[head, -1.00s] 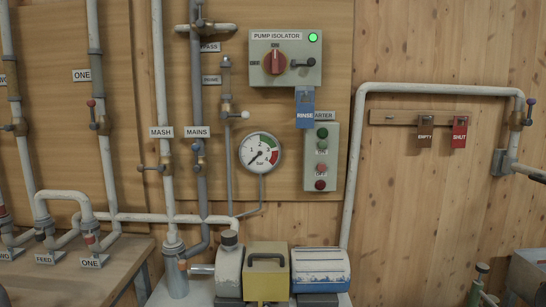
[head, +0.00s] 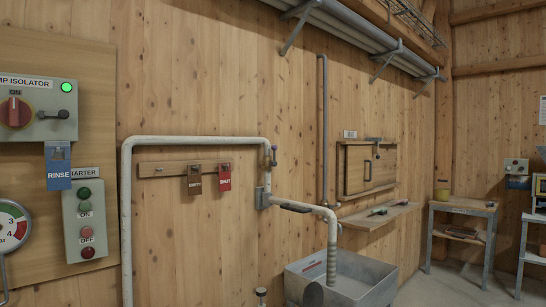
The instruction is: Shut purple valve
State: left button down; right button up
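A valve with a small purple knob (head: 274,149) sits on the white pipe (head: 200,141), at the corner where the pipe turns down. The knob is at the top of its handle, which looks roughly upright along the pipe. The valve is small here, so its exact setting is hard to read. Neither of my grippers is in the head view.
A peg board (head: 158,169) with EMPTY (head: 195,185) and red SHUT (head: 224,182) tags hangs left of the valve. Below right, a hose (head: 332,250) drops into a grey tub (head: 376,283). A wooden shelf (head: 378,215) juts out beyond.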

aim_at(274, 148)
jog(key=z, duration=1.4)
jog(key=i, duration=2.25)
jog(key=u, duration=3.3)
